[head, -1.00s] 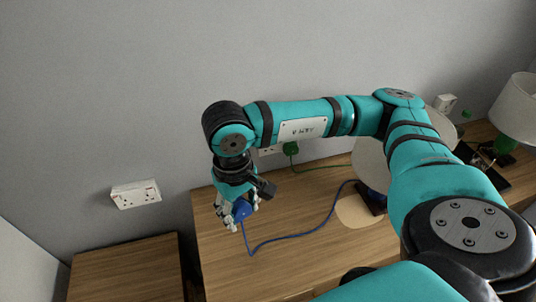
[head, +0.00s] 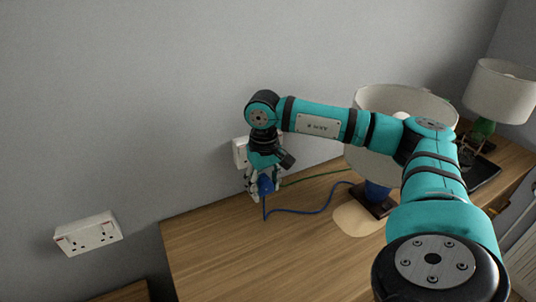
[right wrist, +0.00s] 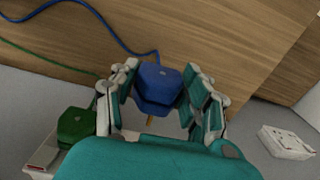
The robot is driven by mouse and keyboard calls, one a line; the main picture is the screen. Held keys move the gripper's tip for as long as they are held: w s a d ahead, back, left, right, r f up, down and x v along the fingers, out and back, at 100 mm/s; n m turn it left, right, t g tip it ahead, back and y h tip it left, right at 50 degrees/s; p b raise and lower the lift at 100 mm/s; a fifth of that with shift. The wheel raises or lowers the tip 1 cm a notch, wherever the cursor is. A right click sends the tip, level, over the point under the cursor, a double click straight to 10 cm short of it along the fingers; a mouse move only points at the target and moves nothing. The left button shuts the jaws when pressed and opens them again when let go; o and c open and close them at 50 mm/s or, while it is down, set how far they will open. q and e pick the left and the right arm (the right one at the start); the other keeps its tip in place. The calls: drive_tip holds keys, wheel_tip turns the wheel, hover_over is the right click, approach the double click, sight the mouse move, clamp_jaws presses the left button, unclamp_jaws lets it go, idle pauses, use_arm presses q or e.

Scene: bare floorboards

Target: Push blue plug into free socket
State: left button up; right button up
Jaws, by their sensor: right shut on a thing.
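My right gripper (head: 261,190) is shut on the blue plug (head: 267,183), just above the tabletop near the wall. In the right wrist view the blue plug (right wrist: 158,86) sits between the fingers, and a small brass-coloured pin shows below it. A white wall socket (head: 239,151) is partly hidden behind my right wrist. In the right wrist view its plate (right wrist: 42,155) shows at lower left with a green plug (right wrist: 76,125) in it; my gripper hides the rest. The plug is apart from the wall. My left gripper is not in view.
A white double socket (head: 88,234) is on the wall at left, with nothing in it. A blue cord (head: 300,211) runs over the wooden table (head: 230,255) to a blue-based lamp (head: 376,194). A second lamp (head: 499,90) stands at far right.

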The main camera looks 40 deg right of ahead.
drive_tip(key=shift+d, duration=0.75)
drive_tip(key=shift+a, duration=0.1)
drive_tip(key=shift+w, duration=0.4)
drive_tip(key=shift+w+d, duration=0.3)
drive_tip(key=shift+w, duration=0.5)
drive_tip(key=shift+w+d, duration=0.3)
drive_tip(key=shift+w, duration=0.45)
drive_tip(key=shift+w+d, duration=0.3)
drive_tip(key=shift+w, duration=0.5)
drive_tip(key=shift+p, duration=0.45)
